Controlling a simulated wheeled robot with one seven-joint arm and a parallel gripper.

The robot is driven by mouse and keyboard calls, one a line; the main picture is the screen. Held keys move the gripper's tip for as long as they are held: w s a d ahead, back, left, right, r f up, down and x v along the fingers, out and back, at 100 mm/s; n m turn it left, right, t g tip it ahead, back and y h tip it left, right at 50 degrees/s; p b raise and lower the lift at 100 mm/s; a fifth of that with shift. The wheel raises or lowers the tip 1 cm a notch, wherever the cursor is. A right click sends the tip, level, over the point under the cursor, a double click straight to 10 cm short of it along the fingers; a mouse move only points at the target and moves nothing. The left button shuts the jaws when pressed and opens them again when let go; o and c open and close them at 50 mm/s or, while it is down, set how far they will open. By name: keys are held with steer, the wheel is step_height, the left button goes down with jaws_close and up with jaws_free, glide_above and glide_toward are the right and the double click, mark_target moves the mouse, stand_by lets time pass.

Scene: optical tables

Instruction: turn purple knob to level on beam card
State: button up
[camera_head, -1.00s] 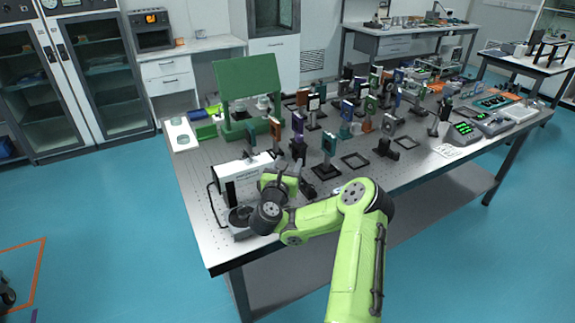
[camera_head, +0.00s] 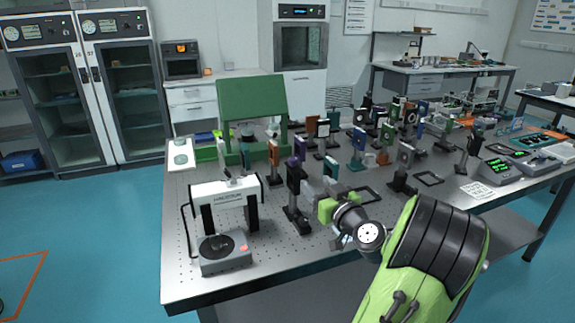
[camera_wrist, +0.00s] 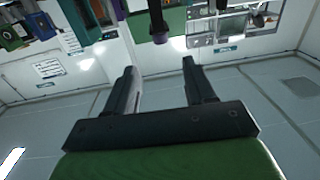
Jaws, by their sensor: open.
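In the wrist view, a purple knob-like part (camera_wrist: 159,22) with a dark end shows at the top, beyond the fingertips and roughly between them. My gripper (camera_wrist: 159,64) is open with nothing between its two dark fingers, and it is apart from the purple part. In the head view my wrist (camera_head: 345,218) is at the table's front edge, right of a black post mount (camera_head: 294,190); the fingers are hard to make out there. A purple-framed mount (camera_head: 299,147) stands behind that post. I cannot tell which piece is the beam card.
The optical table (camera_head: 268,262) has a bare strip along its front. A white-topped instrument (camera_head: 225,192) with a round dark stage stands at the left. A green board (camera_head: 252,100) stands at the back.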

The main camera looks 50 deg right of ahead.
mark_target(295, 163)
steer(key=p+x, duration=0.2)
steer(key=x, duration=1.2)
steer(key=shift+w+d, duration=0.2)
steer(key=shift+w, duration=0.1)
steer(key=c, duration=0.9)
steer(key=shift+a+m+g+h+b, duration=0.15)
steer(key=shift+m+g+h+b, duration=0.45)
steer(key=shift+h+b, duration=0.45)
steer(key=shift+m, duration=0.3)
steer(key=o, duration=0.9)
steer(key=shift+s, duration=0.15)
